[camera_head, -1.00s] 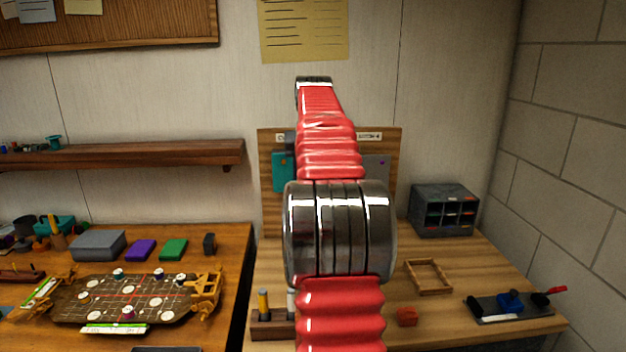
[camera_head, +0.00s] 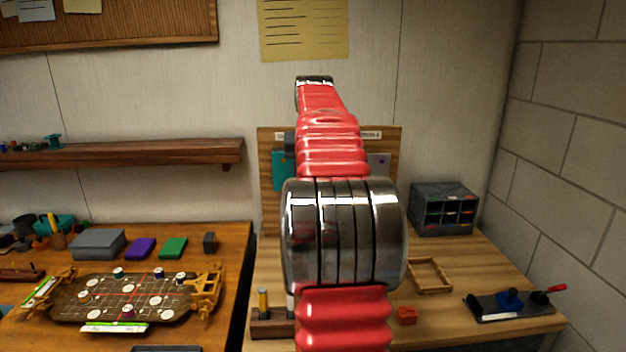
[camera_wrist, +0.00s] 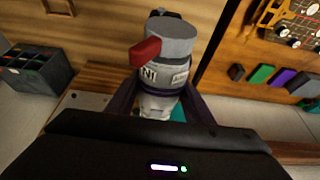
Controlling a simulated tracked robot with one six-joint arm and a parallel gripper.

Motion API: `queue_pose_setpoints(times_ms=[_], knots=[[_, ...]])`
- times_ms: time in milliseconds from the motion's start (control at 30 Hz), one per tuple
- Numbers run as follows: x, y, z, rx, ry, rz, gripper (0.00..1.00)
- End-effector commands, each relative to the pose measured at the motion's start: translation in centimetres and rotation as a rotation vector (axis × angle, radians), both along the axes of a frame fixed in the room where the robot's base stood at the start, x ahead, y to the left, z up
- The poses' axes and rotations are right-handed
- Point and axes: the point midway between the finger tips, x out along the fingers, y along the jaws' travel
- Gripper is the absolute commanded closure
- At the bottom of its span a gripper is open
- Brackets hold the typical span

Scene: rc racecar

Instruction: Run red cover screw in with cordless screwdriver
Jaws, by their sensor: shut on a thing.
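A grey and white cordless screwdriver (camera_wrist: 172,75) with a red trigger-like part stands between the two dark fingers of my gripper (camera_wrist: 158,105) in the wrist view. The gripper is shut on its body. The tool's tip is hidden. In the head view my red arm blocks the gripper and the tool. The brown racecar chassis (camera_head: 150,296) lies on the left table, with several white round pieces on it. One piece near its front edge (camera_head: 128,309) has a reddish top; I cannot tell whether it is the red cover screw. The chassis also shows in the wrist view (camera_wrist: 292,22).
Purple (camera_head: 140,248) and green (camera_head: 173,248) boxes and a grey box (camera_head: 98,244) stand behind the chassis. A gap separates the tables.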

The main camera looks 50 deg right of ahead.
Motion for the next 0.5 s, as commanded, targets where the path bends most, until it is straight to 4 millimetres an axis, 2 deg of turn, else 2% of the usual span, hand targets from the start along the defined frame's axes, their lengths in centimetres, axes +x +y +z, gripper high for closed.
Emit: queue_pose_setpoints(times_ms=[500], knots=[[-1.3, 1.4, 0.3, -0.005, -0.004, 0.000, 0.93]])
